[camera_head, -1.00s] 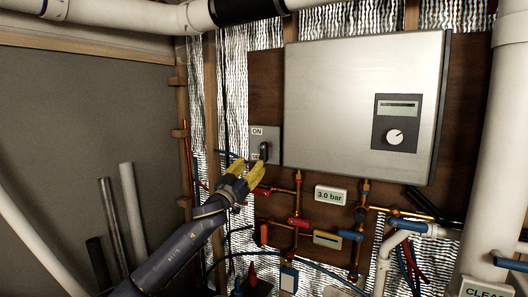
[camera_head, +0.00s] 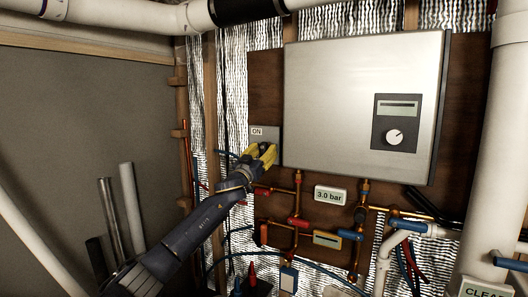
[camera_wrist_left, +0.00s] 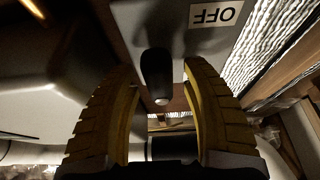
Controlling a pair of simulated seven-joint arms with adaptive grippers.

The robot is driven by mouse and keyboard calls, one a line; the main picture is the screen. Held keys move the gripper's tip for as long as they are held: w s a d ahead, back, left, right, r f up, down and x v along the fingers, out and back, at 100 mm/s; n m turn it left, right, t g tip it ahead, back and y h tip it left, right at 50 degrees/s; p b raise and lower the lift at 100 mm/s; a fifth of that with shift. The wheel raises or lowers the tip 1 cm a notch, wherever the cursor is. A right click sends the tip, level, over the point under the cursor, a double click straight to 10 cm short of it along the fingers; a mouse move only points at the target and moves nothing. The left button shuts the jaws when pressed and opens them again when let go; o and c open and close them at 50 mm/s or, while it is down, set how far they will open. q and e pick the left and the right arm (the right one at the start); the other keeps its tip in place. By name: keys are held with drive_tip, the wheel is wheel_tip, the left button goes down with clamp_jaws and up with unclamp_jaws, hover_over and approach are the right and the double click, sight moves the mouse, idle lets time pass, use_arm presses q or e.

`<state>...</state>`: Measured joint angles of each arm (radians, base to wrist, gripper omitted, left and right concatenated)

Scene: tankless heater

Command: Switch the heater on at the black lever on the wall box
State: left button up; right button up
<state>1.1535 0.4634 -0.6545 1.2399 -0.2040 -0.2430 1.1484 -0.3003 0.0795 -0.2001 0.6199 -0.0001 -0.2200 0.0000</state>
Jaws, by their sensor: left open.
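The grey wall box (camera_head: 271,132) is left of the heater, with its ON label (camera_head: 257,132) above my left gripper (camera_head: 262,153). The gripper covers the lower part of the box, so I cannot clearly make out the lever in the head view. In the left wrist view, the black lever (camera_wrist_left: 157,75) sticks out between my open yellow fingers, with a gap on each side. An upside-down OFF label (camera_wrist_left: 215,14) is on the box beside it. My right gripper is not in view.
The large silver heater (camera_head: 345,75) with a dial panel (camera_head: 402,122) is just right of the box. Copper pipes with red valve handles (camera_head: 298,222) and a 3.0 bar sign (camera_head: 331,196) are below. A white pipe (camera_head: 495,130) stands at the right.

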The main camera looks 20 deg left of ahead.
use_arm(q)
clamp_jaws()
idle(0.4)
